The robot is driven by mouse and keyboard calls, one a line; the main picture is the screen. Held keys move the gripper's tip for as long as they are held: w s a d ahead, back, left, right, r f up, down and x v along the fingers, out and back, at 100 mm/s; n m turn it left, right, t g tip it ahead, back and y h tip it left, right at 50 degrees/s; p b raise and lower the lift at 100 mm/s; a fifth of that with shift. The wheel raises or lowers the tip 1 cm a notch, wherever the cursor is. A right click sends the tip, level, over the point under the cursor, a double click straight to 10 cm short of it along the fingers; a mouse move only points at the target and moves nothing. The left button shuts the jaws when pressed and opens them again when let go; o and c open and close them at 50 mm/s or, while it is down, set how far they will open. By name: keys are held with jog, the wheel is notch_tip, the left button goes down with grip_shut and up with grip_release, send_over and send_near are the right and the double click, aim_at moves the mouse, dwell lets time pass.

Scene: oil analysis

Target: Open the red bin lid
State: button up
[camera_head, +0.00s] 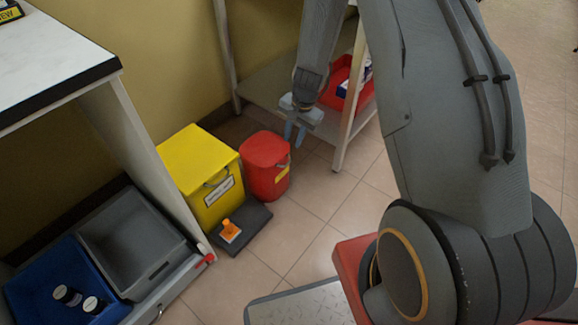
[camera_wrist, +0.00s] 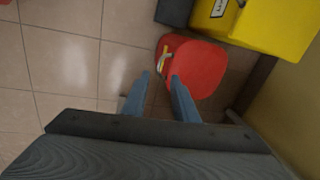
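The red bin (camera_head: 265,168) stands on the floor to the right of the yellow bin, with its red lid (camera_head: 264,148) shut on top. A handle shows at the lid's front edge. My gripper (camera_head: 294,134) is above and just right of the bin in the head view. I cannot tell whether a finger touches the handle.
A yellow bin (camera_head: 203,170) stands left of the red bin, with a dark pedal or mat (camera_head: 243,237) carrying an orange item (camera_head: 230,230) in front. A shelf leg (camera_head: 350,120) and a red tray (camera_head: 345,88) are at right. Floor in front is clear.

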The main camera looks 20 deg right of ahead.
jog(key=m+b, duration=0.1)
jog(key=b, duration=0.1)
send_near(289, 162)
jog(key=f, duration=0.2)
jog(key=f+b, duration=0.1)
jog(key=f, duration=0.1)
jog(key=w+f+b, duration=0.1)
jog(key=f, duration=0.2)
jog(key=shift+a, duration=0.4)
grip_shut()
jog(key=shift+s, duration=0.1)
dwell(0.7)
